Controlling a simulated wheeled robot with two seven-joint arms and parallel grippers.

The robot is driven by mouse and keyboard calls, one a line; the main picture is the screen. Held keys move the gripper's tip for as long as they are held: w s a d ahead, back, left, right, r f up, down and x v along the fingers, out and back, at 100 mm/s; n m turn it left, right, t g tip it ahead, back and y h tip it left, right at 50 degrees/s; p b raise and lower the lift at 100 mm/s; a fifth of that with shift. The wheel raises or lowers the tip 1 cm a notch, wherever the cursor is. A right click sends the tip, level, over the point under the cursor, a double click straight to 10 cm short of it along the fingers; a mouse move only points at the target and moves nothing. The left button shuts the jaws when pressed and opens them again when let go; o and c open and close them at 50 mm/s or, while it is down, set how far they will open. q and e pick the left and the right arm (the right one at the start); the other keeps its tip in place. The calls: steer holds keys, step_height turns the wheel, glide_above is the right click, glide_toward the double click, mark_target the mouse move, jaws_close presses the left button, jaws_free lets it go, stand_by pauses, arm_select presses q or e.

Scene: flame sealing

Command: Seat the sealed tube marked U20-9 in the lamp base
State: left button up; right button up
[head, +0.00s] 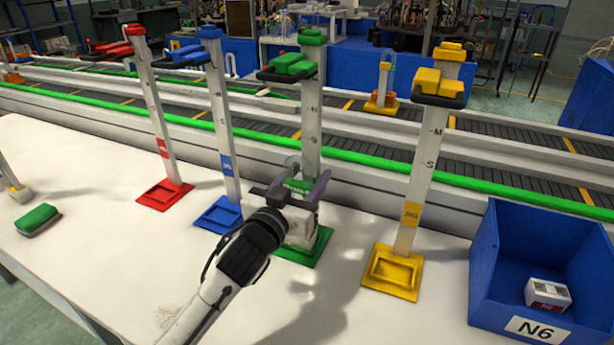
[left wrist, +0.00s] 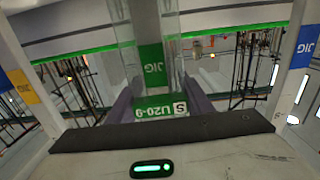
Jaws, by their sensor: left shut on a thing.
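My left gripper (head: 302,187) is shut on a tube with a green label (head: 297,187). In the left wrist view the green label (left wrist: 153,110) reads U20-9 with an S beside it, between the dark fingers. The tube's clear upper part shows faintly in front of the green jig's post. The gripper is in front of the green jig (head: 311,125), over its green foot. I cannot tell whether tube and jig touch. No part is clearly marked as the lamp base; which part it is cannot be told. My right gripper is out of view.
Red (head: 158,120), blue (head: 222,120) and yellow (head: 422,170) jigs stand beside the green one. A blue bin (head: 500,290) marked N6 holds a white block (head: 547,293). A green-topped block (head: 38,220) lies at the left. The conveyor (head: 350,130) runs behind the table.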

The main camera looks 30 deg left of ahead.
arm_select(q)
steer(key=o, duration=1.1)
steer(key=shift+s, duration=0.15)
steer(key=s, duration=1)
steer(key=shift+d+b, duration=0.3)
steer(key=shift+b, duration=0.05)
